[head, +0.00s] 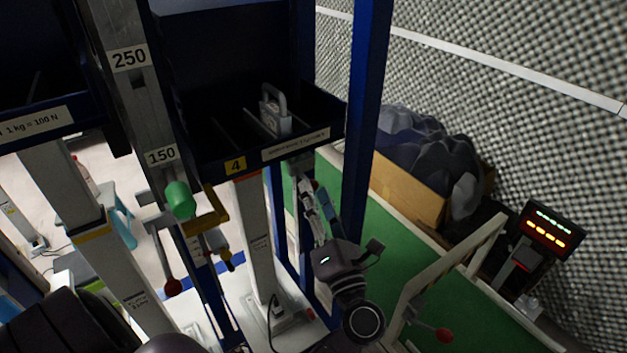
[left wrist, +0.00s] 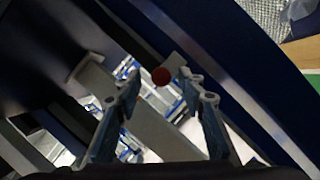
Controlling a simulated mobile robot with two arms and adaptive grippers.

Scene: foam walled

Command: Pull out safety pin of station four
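Station four carries a yellow "4" label (head: 235,165) on the front of its dark blue tray (head: 215,157), which stands on a white column (head: 258,240). My left gripper (head: 311,190) is below the right end of this tray, to the right of the column. In the left wrist view the left gripper (left wrist: 160,88) is open, its two fingers apart. A small red ball knob (left wrist: 161,76) shows between the fingertips, with visible gaps on both sides; it may be the safety pin's head. The pin's shaft cannot be made out. My right gripper is not in view.
A blue upright post (head: 361,130) stands close to my left arm. A grey weight with a handle (head: 272,115) sits in the tray. A yellow bracket (head: 208,215) and green cylinder (head: 180,200) are left of the column. A light rail (head: 435,275) and display (head: 550,232) stand right.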

